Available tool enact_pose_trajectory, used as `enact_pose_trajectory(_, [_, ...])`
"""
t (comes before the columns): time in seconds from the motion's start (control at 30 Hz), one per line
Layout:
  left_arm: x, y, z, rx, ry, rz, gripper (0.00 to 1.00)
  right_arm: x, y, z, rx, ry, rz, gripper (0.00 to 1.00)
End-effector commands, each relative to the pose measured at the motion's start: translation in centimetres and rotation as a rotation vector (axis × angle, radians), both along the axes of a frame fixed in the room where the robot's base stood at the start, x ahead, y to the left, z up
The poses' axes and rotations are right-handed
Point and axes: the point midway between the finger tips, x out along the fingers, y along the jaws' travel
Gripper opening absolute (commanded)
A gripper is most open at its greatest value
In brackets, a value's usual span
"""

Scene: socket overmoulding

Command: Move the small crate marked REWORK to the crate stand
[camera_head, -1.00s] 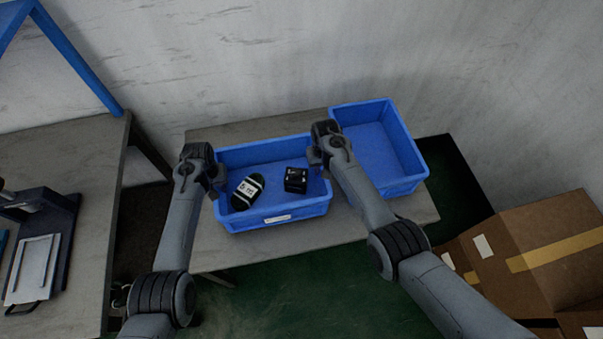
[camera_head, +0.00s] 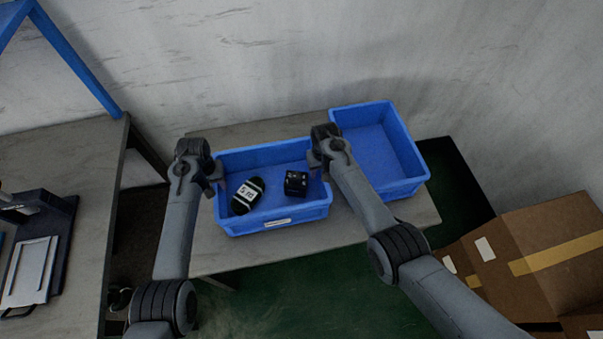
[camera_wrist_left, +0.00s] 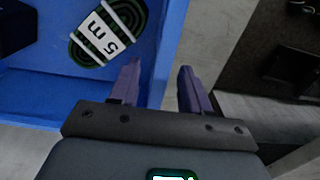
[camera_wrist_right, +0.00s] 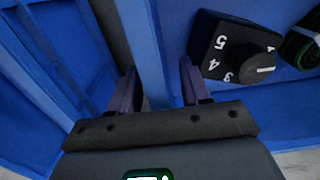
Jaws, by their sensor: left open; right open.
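A small blue crate (camera_head: 312,212) stands on the grey table, with a pale label on its front wall too small to read. In it lie a dark green coil (camera_head: 248,195) with a white "5 m" label and a black box with a dial (camera_head: 296,183). My left gripper (camera_head: 213,181) is open at the crate's left end; in the left wrist view its fingers (camera_wrist_left: 158,82) straddle the end wall. My right gripper (camera_head: 318,166) is open at the right end; in the right wrist view its fingers (camera_wrist_right: 157,84) stand either side of that wall. Neither is closed on it.
An empty blue crate (camera_head: 410,182) stands close to the right, near my right gripper. The grey table (camera_head: 250,256) has bare room in front. A workbench (camera_head: 90,190) with a fixture is at left, cardboard boxes (camera_head: 545,235) at right, and a wall behind.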

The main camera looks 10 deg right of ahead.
Motion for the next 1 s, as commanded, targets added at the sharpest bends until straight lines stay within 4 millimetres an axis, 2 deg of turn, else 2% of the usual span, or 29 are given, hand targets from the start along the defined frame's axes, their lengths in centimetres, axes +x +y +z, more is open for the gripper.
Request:
enact_pose_trajectory(0.2, [0.1, 0.0, 4.3, -0.001, -0.004, 0.000, 0.47, 0.0, 0.0, 0.0, 0.000, 0.000, 0.000, 0.47])
enact_pose_trajectory(0.4, [0.1, 0.0, 7.0, 0.000, -0.003, 0.000, 0.47, 0.0, 0.0, 0.0, 0.000, 0.000, 0.000, 0.47])
enact_pose_trajectory(0.57, [0.1, 0.0, 8.2, 0.000, -0.002, 0.000, 0.47, 0.0, 0.0, 0.2, 0.000, -0.001, 0.000, 0.47])
enact_pose_trajectory(0.73, [0.0, 0.0, 8.5, 0.000, -0.001, 0.000, 0.47, 0.1, 0.0, 1.4, 0.000, -0.002, 0.000, 0.47])
enact_pose_trajectory(1.0, [0.0, 0.0, 8.4, 0.000, -0.001, 0.000, 0.47, 0.1, 0.0, 6.0, 0.000, -0.003, 0.000, 0.47])
